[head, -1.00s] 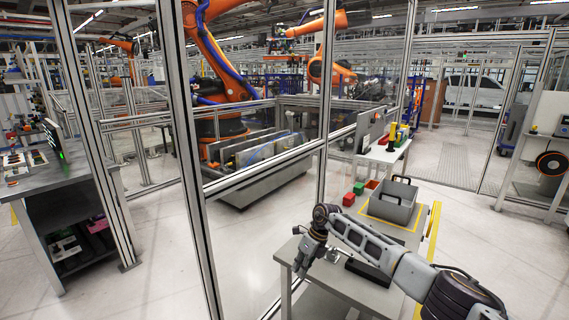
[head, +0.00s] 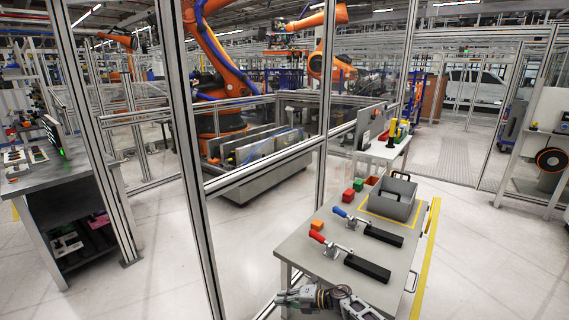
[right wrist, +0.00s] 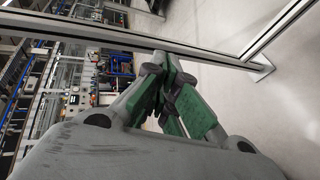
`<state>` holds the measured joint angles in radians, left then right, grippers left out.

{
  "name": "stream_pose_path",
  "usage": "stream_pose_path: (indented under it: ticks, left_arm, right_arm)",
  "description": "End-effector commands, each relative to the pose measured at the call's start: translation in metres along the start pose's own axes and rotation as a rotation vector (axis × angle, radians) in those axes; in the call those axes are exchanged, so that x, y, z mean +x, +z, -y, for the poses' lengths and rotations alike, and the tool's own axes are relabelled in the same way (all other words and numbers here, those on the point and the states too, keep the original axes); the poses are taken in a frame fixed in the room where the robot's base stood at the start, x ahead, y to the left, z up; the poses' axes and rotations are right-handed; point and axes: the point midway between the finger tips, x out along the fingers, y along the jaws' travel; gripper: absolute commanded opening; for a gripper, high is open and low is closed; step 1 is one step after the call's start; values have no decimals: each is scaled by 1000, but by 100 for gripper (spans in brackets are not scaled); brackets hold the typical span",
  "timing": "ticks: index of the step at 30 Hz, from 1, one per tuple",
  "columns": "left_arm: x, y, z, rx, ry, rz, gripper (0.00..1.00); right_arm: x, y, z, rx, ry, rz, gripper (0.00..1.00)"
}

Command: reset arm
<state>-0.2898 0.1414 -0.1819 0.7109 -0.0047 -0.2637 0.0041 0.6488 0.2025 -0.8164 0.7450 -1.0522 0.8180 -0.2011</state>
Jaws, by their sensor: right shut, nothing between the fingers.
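My right arm comes in at the bottom of the head view. Its gripper (head: 287,298) is low at the near left corner of the grey worktable (head: 290,255), and I cannot tell if it touches the table. In the right wrist view the gripper's green-grey fingers (right wrist: 172,95) are closed together with nothing between them. My left gripper is not in the head view.
On the worktable are a red-handled clamp (head: 332,249), a blue-handled clamp (head: 350,217), black blocks (head: 367,268), an orange cube (head: 317,225), red and green blocks and a grey bin (head: 390,203). A glazed metal fence (head: 322,150) stands left of the table.

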Motion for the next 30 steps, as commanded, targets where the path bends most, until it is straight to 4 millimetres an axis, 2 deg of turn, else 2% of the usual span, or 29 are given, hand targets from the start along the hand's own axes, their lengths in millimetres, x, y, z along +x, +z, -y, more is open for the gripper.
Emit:
stream_pose_path:
  ticks: [8,17,23,30]
  left_arm:
    - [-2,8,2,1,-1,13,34]
    - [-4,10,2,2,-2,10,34]
    - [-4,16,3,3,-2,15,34]
    - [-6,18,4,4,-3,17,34]
  right_arm:
    - [-17,0,74,332,69,221,0]
    - [-55,-16,176,697,90,474,0]
    - [-88,-42,252,935,77,645,0]
    - [-132,-89,336,1186,40,830,0]
